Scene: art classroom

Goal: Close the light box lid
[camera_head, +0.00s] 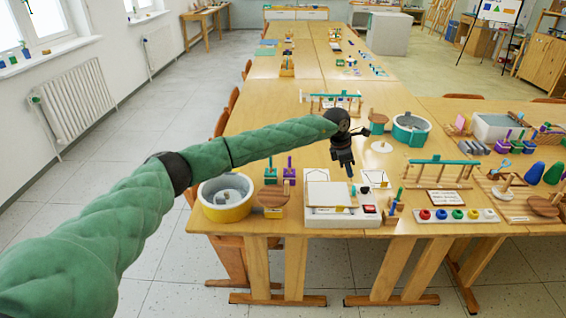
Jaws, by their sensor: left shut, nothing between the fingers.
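The light box (340,217) is a low white box at the near edge of the wooden table, with a small dark and red detail at its front right. A pale flat panel (325,194), which looks like its lid, shows at the box's upper left; its exact angle is hard to tell. My left arm reaches in from the left, and my left gripper (347,170) points down above the back of the box, just right of the panel. It is shut and empty. I cannot tell whether it touches the panel. My right gripper is out of view.
A yellow-and-white round tub (227,197) stands left of the box. A teal rack (440,168) and a white tray of coloured knobs (455,215) stand to the right. A teal round tub (411,129) is behind. The surroundings of the box are crowded.

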